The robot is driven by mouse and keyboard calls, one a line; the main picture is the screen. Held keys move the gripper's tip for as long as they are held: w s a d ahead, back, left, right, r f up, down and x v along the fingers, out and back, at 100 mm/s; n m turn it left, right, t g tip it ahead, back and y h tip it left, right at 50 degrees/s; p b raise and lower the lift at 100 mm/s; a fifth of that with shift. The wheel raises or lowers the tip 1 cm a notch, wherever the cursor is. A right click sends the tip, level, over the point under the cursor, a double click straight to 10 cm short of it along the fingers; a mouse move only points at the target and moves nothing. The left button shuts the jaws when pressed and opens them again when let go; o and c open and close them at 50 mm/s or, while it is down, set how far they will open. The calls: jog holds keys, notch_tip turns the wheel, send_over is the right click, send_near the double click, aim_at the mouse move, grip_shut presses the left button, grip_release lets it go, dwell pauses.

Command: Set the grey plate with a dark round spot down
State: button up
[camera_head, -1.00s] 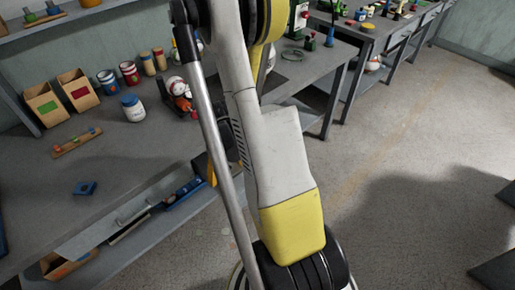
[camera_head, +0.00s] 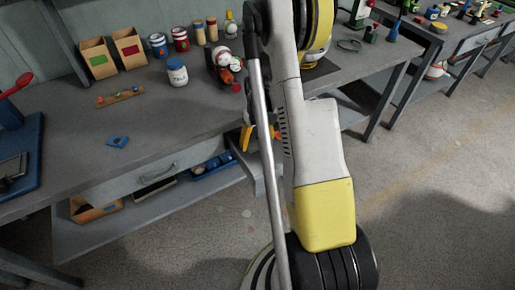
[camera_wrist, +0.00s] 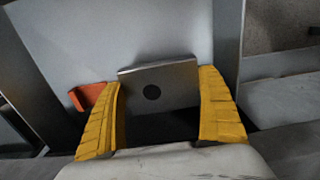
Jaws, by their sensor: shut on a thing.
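The grey plate (camera_wrist: 175,85) with its dark round spot (camera_wrist: 152,92) shows in the wrist view, between the two yellow fingers of my gripper (camera_wrist: 160,112). The fingers are shut on it, one at each side. The plate's lower part is in shadow. In the head view my arm covers most of my gripper, and only a bit of yellow finger (camera_head: 246,137) shows beside the bench's front edge. I cannot make out the plate there.
The grey bench (camera_head: 200,115) has a clear stretch around a small blue piece (camera_head: 118,141). Bins (camera_head: 97,58), cans and a white jar (camera_head: 177,72) stand behind. A blue device (camera_head: 20,165) stands at left. An orange piece (camera_wrist: 92,96) is near my left finger.

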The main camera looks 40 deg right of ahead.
aim_at(258, 146)
jog(key=shift+f+b, duration=0.8)
jog(key=shift+f, duration=0.9)
jog(key=shift+f, duration=0.2)
jog(key=o, duration=1.2)
jog(key=shift+r, duration=0.15)
